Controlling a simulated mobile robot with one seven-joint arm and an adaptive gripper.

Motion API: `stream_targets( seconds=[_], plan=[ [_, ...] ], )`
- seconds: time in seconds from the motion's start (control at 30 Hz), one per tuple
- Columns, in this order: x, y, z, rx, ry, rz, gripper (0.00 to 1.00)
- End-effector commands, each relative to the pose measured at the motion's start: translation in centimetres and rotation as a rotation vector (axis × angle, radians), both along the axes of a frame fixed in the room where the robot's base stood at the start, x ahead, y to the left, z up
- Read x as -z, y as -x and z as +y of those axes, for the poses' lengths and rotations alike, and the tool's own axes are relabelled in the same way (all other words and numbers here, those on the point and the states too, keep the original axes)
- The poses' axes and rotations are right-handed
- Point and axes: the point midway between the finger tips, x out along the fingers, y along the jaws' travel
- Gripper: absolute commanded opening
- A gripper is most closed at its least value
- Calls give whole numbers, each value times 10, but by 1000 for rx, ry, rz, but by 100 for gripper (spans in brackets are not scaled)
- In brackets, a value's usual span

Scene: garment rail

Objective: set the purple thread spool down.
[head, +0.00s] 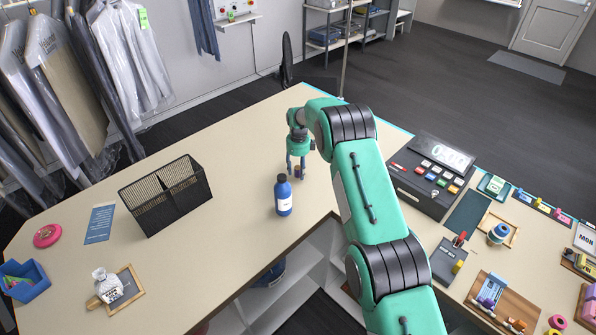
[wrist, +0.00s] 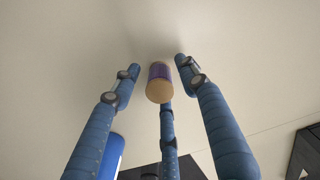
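The purple thread spool (wrist: 160,76), with a tan end facing the camera, is between the three blue fingers of my gripper (wrist: 158,72) in the wrist view. Gaps show between the spool and the left and right fingers; the third finger is close behind its near end, and I cannot tell if it touches. In the head view my gripper (head: 297,172) points down at the counter (head: 235,140), with the small spool (head: 297,170) partly hidden between the fingers. The spool appears to stand on end on the counter.
A blue bottle (head: 283,196) stands just in front of my gripper. A black mesh organizer (head: 165,195) is to the left, and a cash register (head: 432,175) is to the right beyond my arm. The counter behind and left of my gripper is clear.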

Motion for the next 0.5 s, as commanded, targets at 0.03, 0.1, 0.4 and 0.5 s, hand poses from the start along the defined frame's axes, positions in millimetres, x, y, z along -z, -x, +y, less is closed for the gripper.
stream_targets(
  seconds=[0.03,0.1,0.4,0.5],
  plan=[
    [0,0,0,0,0,0,43],
    [0,0,0,0,0,0,43],
    [-11,-1,0,0,0,-2,43],
    [-21,-1,0,0,-1,-3,43]
  ],
)
